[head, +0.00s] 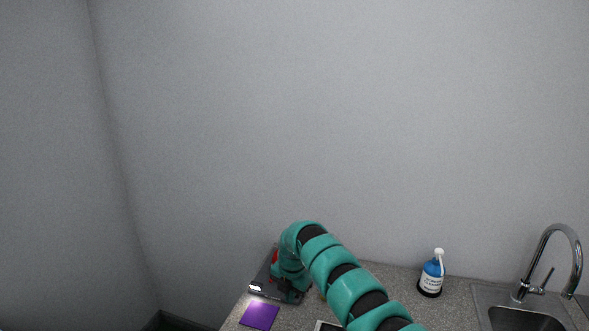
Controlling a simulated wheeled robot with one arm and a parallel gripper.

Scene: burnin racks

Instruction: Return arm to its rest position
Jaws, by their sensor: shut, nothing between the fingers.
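My teal and black arm reaches from the lower right over the grey speckled counter (395,272) and bends down at its far end. My gripper (287,294) is the small dark end below the bend, low over the counter's left part. It is shut and holds nothing that I can see. The fingertips are small and dark, and the arm hides part of what lies behind them.
A dark flat device (262,280) with a red part lies behind my gripper. A purple square (260,315) lies just in front. A blue bottle (432,276) stands right of the arm. A sink (520,319) with a tall chrome faucet (545,250) is at the right. The grey wall is bare.

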